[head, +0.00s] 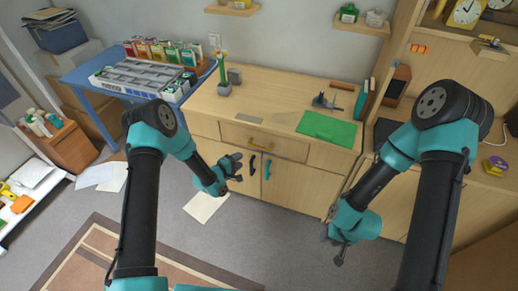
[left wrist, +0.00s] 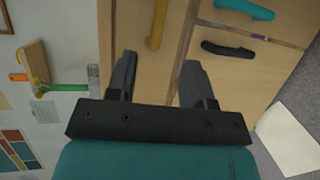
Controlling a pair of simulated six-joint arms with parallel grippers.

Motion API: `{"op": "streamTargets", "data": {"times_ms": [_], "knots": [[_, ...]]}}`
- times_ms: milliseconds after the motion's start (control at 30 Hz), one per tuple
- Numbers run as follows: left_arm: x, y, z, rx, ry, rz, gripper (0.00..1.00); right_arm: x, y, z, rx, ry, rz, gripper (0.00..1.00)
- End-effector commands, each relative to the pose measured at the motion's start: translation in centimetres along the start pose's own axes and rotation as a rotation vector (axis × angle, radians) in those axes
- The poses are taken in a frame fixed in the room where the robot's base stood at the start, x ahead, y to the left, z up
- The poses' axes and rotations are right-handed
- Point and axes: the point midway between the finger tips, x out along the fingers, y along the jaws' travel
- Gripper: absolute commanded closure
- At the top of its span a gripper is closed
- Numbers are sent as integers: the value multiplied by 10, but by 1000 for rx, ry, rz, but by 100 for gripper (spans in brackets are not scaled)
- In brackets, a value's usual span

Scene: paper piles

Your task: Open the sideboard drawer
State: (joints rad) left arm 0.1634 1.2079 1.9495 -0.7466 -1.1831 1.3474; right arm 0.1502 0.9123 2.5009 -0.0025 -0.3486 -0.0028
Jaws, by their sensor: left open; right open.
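The wooden sideboard (head: 290,93) stands against the back wall. Its drawer (head: 286,147) appears closed and has a yellow bar handle (head: 260,148). In the left wrist view the yellow handle (left wrist: 157,24) lies beyond the fingertips, roughly in line with the gap between them. My left gripper (head: 236,167) is open and empty, in front of the sideboard and a little left of and below the handle; its two fingers also show in the left wrist view (left wrist: 158,72). My right gripper (head: 338,252) is open and low in front of the sideboard's right side, away from the drawer.
Below the drawer, the doors carry a black handle (head: 253,165) and a teal handle (head: 267,169). On the sideboard top lie a green mat (head: 328,128) and a grey pot (head: 224,90). A blue table (head: 88,76) stands left. Paper (head: 205,207) lies on the floor.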

Motion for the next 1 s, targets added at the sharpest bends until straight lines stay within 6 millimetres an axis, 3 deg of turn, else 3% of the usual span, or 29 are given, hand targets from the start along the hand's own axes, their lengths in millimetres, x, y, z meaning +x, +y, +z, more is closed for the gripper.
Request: {"op": "streamTargets", "data": {"times_ms": [700,1000], "knots": [[120,0,0,1,0,1,53,0,0,0,0,0,0,57],[142,0,0,0,1,-1,53,0,0,0,0,0,0,57]]}}
